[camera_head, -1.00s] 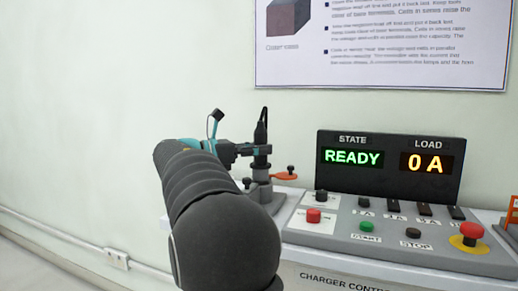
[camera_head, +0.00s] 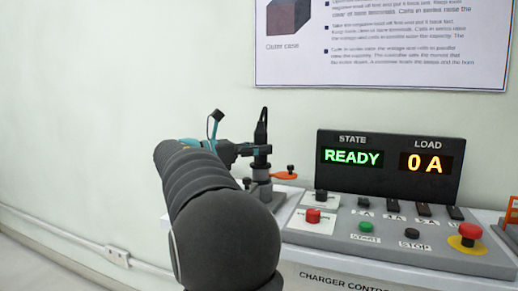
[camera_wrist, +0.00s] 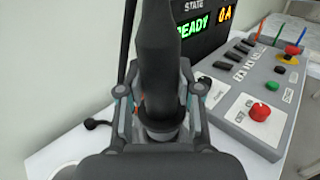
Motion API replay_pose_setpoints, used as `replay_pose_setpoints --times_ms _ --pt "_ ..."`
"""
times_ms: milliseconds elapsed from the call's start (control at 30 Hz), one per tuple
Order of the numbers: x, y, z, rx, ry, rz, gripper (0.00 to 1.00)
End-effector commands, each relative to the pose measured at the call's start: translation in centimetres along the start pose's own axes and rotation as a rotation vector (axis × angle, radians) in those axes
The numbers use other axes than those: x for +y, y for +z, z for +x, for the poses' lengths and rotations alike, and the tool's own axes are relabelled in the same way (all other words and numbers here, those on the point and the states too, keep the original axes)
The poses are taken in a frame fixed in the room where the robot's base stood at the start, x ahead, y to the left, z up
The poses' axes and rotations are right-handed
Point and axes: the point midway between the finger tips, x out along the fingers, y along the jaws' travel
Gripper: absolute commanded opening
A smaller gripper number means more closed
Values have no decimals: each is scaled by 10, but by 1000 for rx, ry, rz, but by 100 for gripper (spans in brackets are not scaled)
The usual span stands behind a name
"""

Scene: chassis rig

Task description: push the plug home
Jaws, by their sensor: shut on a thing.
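The black plug (camera_head: 262,128) stands upright in the head view, with its tapered top above my gripper (camera_head: 260,152). In the wrist view the plug (camera_wrist: 158,45) fills the upper middle, and my gripper (camera_wrist: 160,105) is shut on it with a finger on each side. A grey round fitting (camera_head: 262,190) stands below the plug in the head view. The plug's lower end is hidden, so I cannot tell how deep it sits.
An orange lever (camera_head: 284,176) sticks out right of the fitting. The charger control panel (camera_head: 340,222) is close to the right, with a red emergency button (camera_head: 471,232) and a display (camera_head: 390,168) reading READY and 0 A. The wall is behind.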

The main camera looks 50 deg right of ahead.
Motion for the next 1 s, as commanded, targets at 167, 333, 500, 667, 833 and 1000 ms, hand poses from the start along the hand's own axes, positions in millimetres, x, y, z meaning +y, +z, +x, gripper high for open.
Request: replay_pose_setpoints --times_ms 167,333,500,667,833,1000 --pt "0 -1 0 -1 0 1 0" --pt "0 -4 0 -1 0 1 0" --pt "0 -8 0 -1 0 1 0" --pt "0 -11 0 -1 0 1 0" --pt "0 -15 0 -1 0 1 0" --pt "0 -19 0 -1 0 0 0"
